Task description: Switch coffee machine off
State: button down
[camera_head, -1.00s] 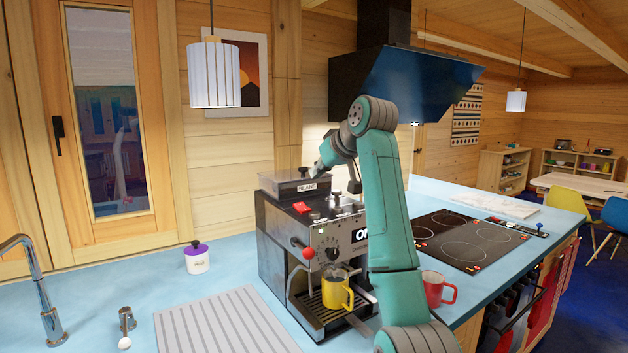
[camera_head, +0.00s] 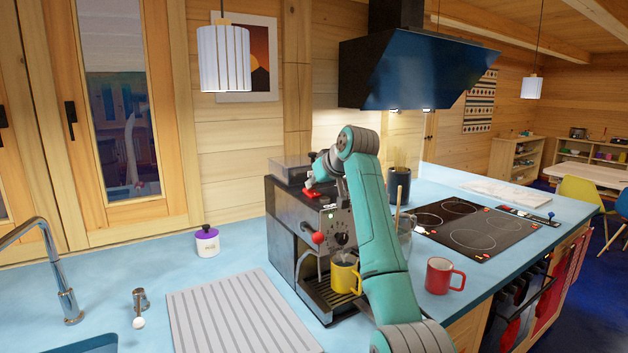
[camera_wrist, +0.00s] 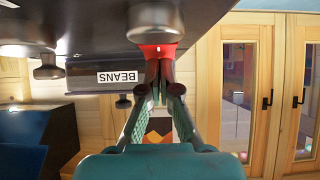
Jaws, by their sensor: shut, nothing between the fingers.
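The coffee machine (camera_head: 290,235) is a dark box with a steel front, standing on the blue counter. Its red switch (camera_head: 312,192) is on top near the front. The switch also shows in the wrist view (camera_wrist: 158,50), with a small white mark on it. My gripper (camera_wrist: 160,72) is shut and empty, its fingertips at the red switch; I cannot tell whether they touch it. A yellow mug (camera_head: 344,276) stands on the drip tray. My arm hides the right part of the front, including the display.
A red mug (camera_head: 440,276) and a glass jug (camera_head: 406,228) stand right of the machine, near the cooktop (camera_head: 470,230). A range hood (camera_head: 410,75) hangs above. A ribbed mat (camera_head: 235,315) and a purple-lidded jar (camera_head: 207,242) are on the left.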

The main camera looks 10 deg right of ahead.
jog(key=shift+w+f, duration=0.15)
jog(key=shift+f, duration=0.15)
jog(key=shift+w+a, duration=0.1)
jog(key=shift+w+a+r, duration=0.1)
jog(key=shift+w+a, duration=0.05)
jog(key=shift+w, duration=0.35)
jog(key=shift+w+r, duration=0.1)
jog(key=shift+w, duration=0.05)
